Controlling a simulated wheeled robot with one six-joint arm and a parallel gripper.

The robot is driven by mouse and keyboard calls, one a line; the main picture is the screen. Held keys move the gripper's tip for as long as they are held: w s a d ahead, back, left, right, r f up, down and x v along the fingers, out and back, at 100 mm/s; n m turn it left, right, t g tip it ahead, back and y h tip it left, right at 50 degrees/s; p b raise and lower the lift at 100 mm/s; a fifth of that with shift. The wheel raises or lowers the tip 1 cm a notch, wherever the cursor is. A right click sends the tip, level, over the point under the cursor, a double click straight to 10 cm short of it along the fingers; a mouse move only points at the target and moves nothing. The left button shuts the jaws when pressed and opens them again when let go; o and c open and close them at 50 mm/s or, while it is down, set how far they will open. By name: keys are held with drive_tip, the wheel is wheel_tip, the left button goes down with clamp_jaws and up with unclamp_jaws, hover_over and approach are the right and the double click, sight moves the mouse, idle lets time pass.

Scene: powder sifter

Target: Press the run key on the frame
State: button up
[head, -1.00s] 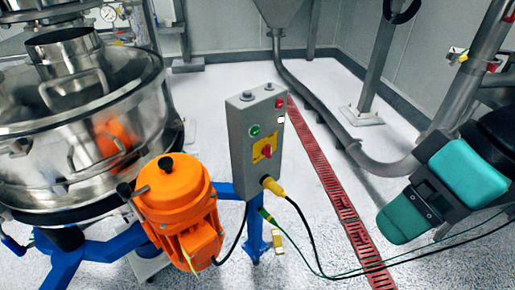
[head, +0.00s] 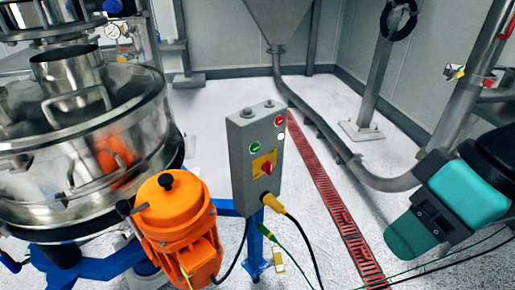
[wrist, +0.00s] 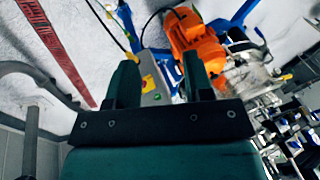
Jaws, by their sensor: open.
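The frame carries a grey control box (head: 243,185) standing upright in the middle of the head view. On its face are a green key (head: 255,148), a red key (head: 279,121), a small white one (head: 281,136) and a red knob (head: 267,169) on a yellow plate. I cannot read any labels, so which is the run key rests on colour only. My gripper (head: 410,238) is at the right, apart from the box. In the wrist view its two teal fingers (wrist: 160,75) are spread with nothing held, and the box (wrist: 152,98) shows beyond and between them.
An orange motor (head: 178,215) stands left of the box, beside the round steel sifter (head: 80,150). A yellow plug (head: 273,204) and cables hang below the box. A red floor drain (head: 330,200) and a grey pipe (head: 385,184) lie between box and gripper. Floor around them is open.

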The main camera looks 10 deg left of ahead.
clamp_jaws()
idle(1.4)
